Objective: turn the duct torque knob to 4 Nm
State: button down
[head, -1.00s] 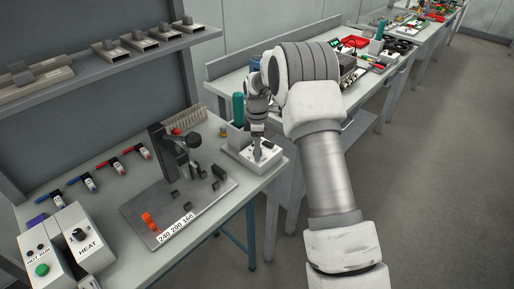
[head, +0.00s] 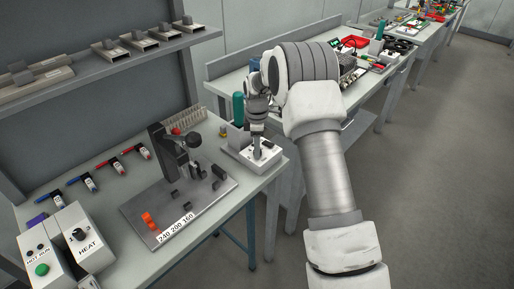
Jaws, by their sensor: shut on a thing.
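A white box (head: 238,157) sits at the right end of the near workbench, by its edge. A green-handled tool (head: 238,108) stands upright at its back left. My gripper (head: 257,153) points down onto the top of this box. Its fingers are shut on a small knob there, which is mostly hidden by the fingers. The knob's pointer and any scale marks are too small or covered to read.
A fixture plate (head: 205,207) with a dark upright press and a "240 200 160" label lies left of the box. A HEAT box (head: 88,240) and a HOT RUN box (head: 42,262) stand at front left. A shelf (head: 100,62) overhangs the bench.

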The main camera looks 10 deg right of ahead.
jog(key=shift+m, duration=0.3)
jog(key=m+b, duration=0.1)
jog(key=m, duration=1.1)
jog(key=shift+w+r+m, duration=0.1)
jog(key=shift+m, duration=0.3)
jog(key=c, duration=0.5)
grip_release()
jog(key=shift+d+r, duration=0.1)
